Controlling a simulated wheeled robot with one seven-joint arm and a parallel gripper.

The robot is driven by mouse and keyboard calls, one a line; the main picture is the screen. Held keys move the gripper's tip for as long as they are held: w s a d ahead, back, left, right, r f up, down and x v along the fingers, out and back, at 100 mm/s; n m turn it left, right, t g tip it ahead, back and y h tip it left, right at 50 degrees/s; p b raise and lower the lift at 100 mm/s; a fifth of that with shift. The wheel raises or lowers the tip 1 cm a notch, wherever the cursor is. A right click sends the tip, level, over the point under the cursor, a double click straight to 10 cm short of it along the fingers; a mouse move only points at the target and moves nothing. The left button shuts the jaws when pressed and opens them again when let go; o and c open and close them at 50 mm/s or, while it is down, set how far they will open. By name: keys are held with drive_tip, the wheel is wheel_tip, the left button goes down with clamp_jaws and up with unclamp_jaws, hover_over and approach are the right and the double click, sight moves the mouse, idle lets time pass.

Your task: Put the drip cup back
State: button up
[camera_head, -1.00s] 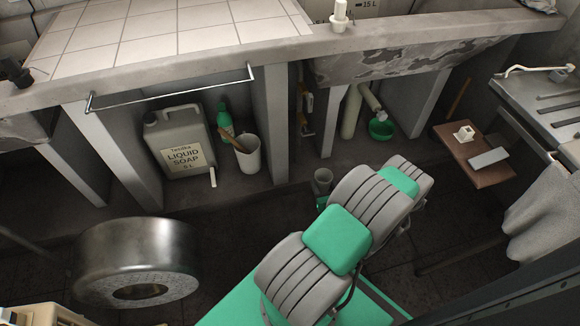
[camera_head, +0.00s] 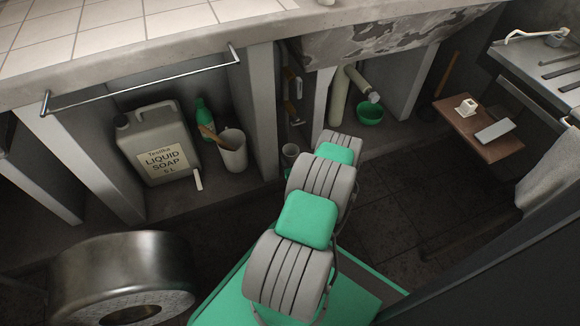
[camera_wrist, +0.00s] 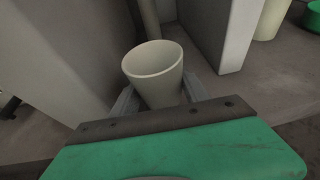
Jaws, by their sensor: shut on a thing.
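The drip cup (camera_wrist: 154,75), a pale, slightly tapered round cup, stands upright with its open rim up in the wrist view. It looks empty. My gripper (camera_wrist: 160,96) is shut on it, with a grey finger along each side. In the head view the cup (camera_head: 290,153) shows small and grey beyond my arm, in front of the narrow bay under the counter. My gripper is hidden by my arm there. The cup's base is hidden behind the gripper in the wrist view, so I cannot tell whether it touches anything.
A liquid soap canister (camera_head: 158,143), a green bottle (camera_head: 205,119) and a white bin (camera_head: 233,152) stand in the left bay. A pipe (camera_head: 361,84) ends above a green bowl (camera_head: 369,114) to the right. Upright concrete walls (camera_head: 256,112) divide the bays. A metal drum (camera_head: 122,275) lies front left.

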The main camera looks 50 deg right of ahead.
sight(291, 162)
drive_tip(key=f, duration=0.1)
drive_tip(key=f+b, duration=0.1)
drive_tip(key=f, duration=0.1)
drive_tip(key=f+b, duration=0.1)
drive_tip(key=shift+w+d+f, duration=0.2)
drive_tip(key=shift+w, duration=0.2)
drive_tip(key=shift+r, duration=0.15)
drive_tip(key=o, duration=1.4)
drive_tip(key=shift+o, duration=0.2)
drive_tip(key=shift+s+a+r, duration=0.1)
drive_tip(key=shift+s+r, duration=0.05)
drive_tip(key=shift+s, duration=0.1)
drive_tip(key=p+v, duration=0.4)
drive_tip(key=v, duration=0.7)
drive_tip(key=shift+s+a+p, duration=0.15)
drive_tip(key=shift+p, duration=0.25)
